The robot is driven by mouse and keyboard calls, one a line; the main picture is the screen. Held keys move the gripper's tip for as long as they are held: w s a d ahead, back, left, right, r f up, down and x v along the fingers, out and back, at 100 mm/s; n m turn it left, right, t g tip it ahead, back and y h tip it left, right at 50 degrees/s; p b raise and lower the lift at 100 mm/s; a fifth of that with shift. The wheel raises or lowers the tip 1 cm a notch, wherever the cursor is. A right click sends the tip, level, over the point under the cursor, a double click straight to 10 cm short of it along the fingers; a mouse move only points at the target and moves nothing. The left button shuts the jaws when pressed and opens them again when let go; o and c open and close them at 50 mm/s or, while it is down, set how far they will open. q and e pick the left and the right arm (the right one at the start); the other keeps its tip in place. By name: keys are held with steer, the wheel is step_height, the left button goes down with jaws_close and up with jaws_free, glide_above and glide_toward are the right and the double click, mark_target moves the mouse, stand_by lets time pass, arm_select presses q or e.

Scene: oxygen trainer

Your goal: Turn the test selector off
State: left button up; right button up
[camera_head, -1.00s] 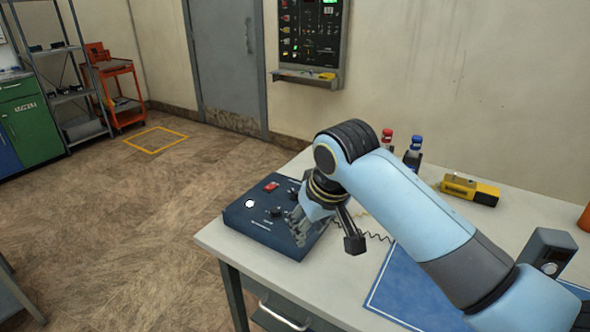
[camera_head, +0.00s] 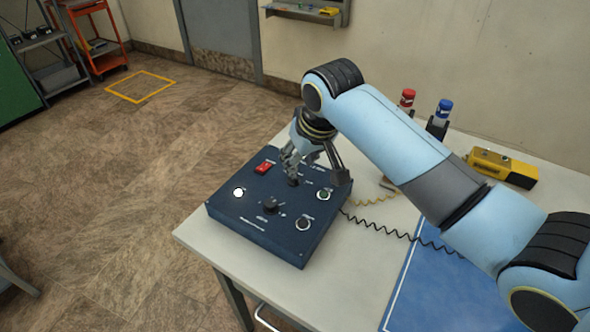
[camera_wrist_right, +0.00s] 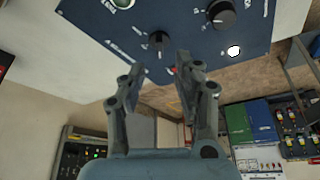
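The dark blue trainer box (camera_head: 240,218) sits at the table's left corner. The labels are too small to tell which is the test selector. My right gripper (camera_head: 314,172) is over the back part of the box, fingers spread and empty. In the right wrist view, the smaller knob (camera_wrist_right: 157,42) shows beyond the gap between the open fingertips (camera_wrist_right: 155,70), with no clear contact. The larger knob (camera_wrist_right: 222,14) is to its right. My left gripper is out of view.
The box also carries a red switch (camera_head: 264,167), a lit white lamp (camera_head: 238,192) and round fittings at right. Coiled cords (camera_head: 385,226) run right.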

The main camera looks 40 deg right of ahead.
steer(key=x, duration=0.5)
steer(key=shift+w+f, duration=0.1)
steer(key=shift+f, duration=0.3)
steer(key=shift+w+f, duration=0.15)
steer(key=shift+f, duration=0.15)
steer(key=shift+c, duration=0.5)
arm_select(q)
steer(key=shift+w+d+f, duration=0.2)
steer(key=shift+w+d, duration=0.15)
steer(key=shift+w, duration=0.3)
arm_select(e)
jaws_close()
